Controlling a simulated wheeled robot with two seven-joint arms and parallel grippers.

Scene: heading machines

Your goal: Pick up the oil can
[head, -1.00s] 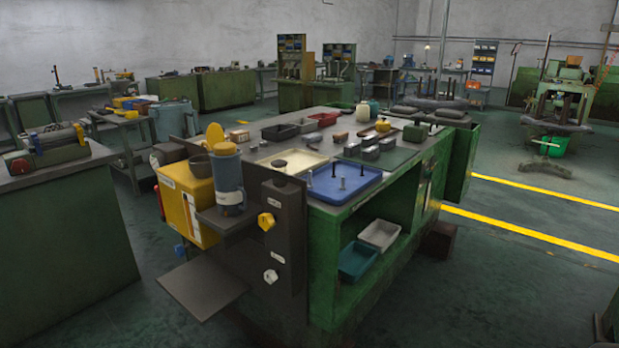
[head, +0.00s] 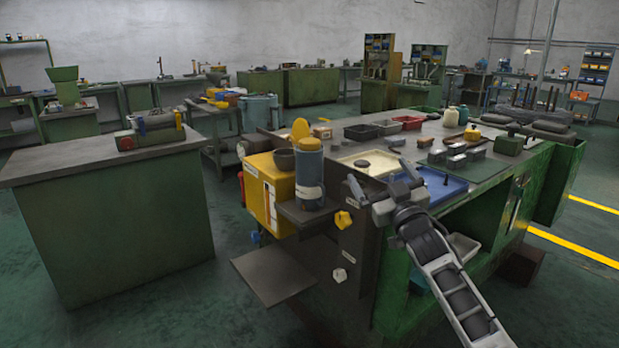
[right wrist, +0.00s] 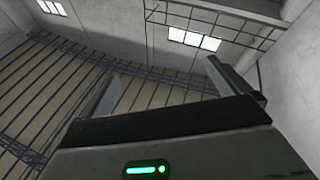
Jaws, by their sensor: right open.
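No thing in view is plainly marked as the oil can, and I cannot tell for sure which it is. A blue-grey cylindrical can (head: 310,172) with a pale lower band stands upright on a small dark ledge at the green bench's near left end. My left gripper is out of view.
The bench holds a blue tray (head: 436,192), a cream tray (head: 352,165) and small bins. A yellow box (head: 265,190) and a dark bowl (head: 284,161) adjoin the blue-grey can. A low plate (head: 273,275) juts out below. Floor is clear between this bench and the left one (head: 115,225).

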